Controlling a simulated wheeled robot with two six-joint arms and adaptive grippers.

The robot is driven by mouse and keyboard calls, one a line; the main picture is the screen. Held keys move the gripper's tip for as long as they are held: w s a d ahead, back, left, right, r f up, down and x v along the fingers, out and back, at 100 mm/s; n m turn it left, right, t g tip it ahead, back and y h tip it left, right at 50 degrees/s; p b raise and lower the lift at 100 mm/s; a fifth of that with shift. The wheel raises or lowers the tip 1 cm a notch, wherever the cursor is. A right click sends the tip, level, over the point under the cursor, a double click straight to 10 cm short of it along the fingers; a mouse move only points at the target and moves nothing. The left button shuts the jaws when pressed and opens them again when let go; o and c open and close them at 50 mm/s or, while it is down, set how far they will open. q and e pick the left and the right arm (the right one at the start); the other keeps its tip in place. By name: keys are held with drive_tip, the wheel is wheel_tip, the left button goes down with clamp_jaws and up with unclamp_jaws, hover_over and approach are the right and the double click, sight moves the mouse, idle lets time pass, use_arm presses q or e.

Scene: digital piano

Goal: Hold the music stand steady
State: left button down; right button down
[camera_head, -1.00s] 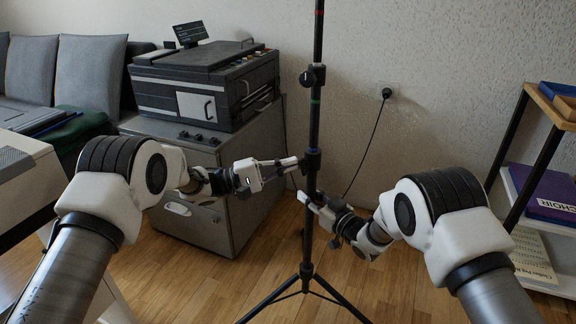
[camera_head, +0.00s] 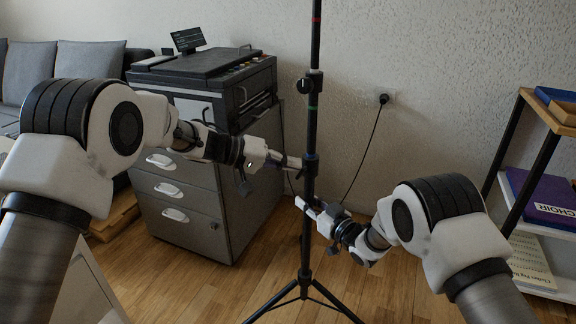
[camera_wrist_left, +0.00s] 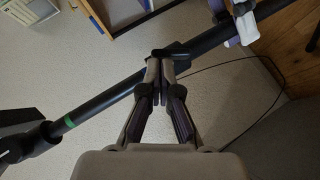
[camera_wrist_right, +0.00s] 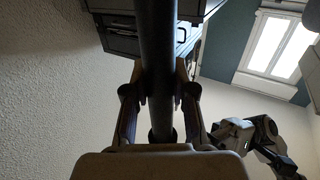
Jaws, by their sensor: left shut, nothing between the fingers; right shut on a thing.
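The music stand is a thin black upright pole (camera_head: 312,120) on spread tripod legs (camera_head: 304,284), with dark collars and a knob. It looks upright; its top is out of the head view. My left gripper (camera_head: 298,162) is shut and empty, its tips at or beside a collar on the pole. In the left wrist view its closed fingers (camera_wrist_left: 164,68) meet at the pole by a dark joint; I cannot tell if they touch it. My right gripper (camera_head: 303,206) is lower and shut on the pole. In the right wrist view its fingers (camera_wrist_right: 158,85) flank the pole.
A dark printer (camera_head: 205,75) stands on a grey drawer cabinet (camera_head: 228,205) behind my left arm. A shelf (camera_head: 520,190) with a purple book (camera_head: 545,197) is at the right. A cable hangs from a wall socket (camera_head: 384,97). Wooden floor is clear around the tripod.

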use_arm(q)
drive_tip(key=shift+s+d+r+m+y, duration=0.15)
drive_tip(key=shift+s+d+m+y, duration=0.2)
drive_tip(key=shift+d+y, duration=0.2)
drive_tip(key=shift+s+d+r+m+y, duration=0.15)
drive_tip(key=shift+s+d+m+y, duration=0.25)
drive_tip(key=shift+d, duration=0.25)
drive_tip(key=shift+s+d+f, duration=0.1)
drive_tip(key=shift+d, duration=0.15)
idle(0.5)
